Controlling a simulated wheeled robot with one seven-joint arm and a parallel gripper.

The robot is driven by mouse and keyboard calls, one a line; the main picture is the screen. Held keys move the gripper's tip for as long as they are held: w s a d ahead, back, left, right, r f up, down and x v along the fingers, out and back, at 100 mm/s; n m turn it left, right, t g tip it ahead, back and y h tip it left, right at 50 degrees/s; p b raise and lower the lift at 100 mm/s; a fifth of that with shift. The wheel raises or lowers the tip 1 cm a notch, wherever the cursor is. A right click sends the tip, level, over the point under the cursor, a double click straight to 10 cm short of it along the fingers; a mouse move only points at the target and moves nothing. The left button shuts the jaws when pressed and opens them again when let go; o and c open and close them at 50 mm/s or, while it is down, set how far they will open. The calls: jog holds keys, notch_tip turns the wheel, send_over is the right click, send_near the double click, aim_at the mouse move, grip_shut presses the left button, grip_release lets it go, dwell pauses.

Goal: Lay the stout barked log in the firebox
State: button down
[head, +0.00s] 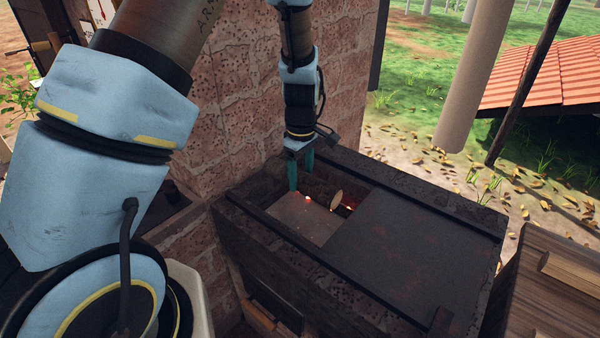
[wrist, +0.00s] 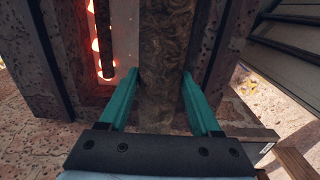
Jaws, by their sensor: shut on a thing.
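The stout barked log (wrist: 166,55) has rough brown bark and runs lengthwise between my green fingers in the wrist view. In the head view its pale cut end (head: 336,200) shows inside the opening of the firebox (head: 290,262). My gripper (head: 302,176) reaches down into this opening and is shut on the log; its fingers also show in the wrist view (wrist: 160,97). The firebox is a dark stone box with a pale floor (head: 300,218) and glowing embers. I cannot tell whether the log touches the floor.
A dark metal plate (head: 412,235) covers the right part of the firebox. A brick wall (head: 235,100) stands behind and left of it. A wooden surface (head: 560,300) with another piece of wood (head: 572,272) is at the right edge.

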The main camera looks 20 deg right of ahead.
notch_tip(320, 180, down, 9)
jog(key=b, duration=0.6)
jog(key=shift+r+b, duration=0.15)
jog(key=shift+b, duration=0.2)
grip_release()
notch_tip(320, 180, up, 11)
jog(key=shift+f+b, duration=0.1)
jog(key=shift+b, duration=0.7)
jog(key=s+a+r+m, duration=0.1)
jog(key=a+m, duration=0.1)
jog(key=a, duration=0.8)
jog(key=s+a+r+m+t, duration=0.1)
jog(key=a+m, duration=0.1)
jog(key=a, duration=0.8)
jog(key=s+a+r+m, duration=0.1)
jog(key=s+a+m, duration=0.1)
jog(key=a, duration=0.8)
jog(key=shift+r+m+t, duration=0.3)
jog(key=shift+r+m, duration=0.05)
jog(key=shift+m, duration=0.15)
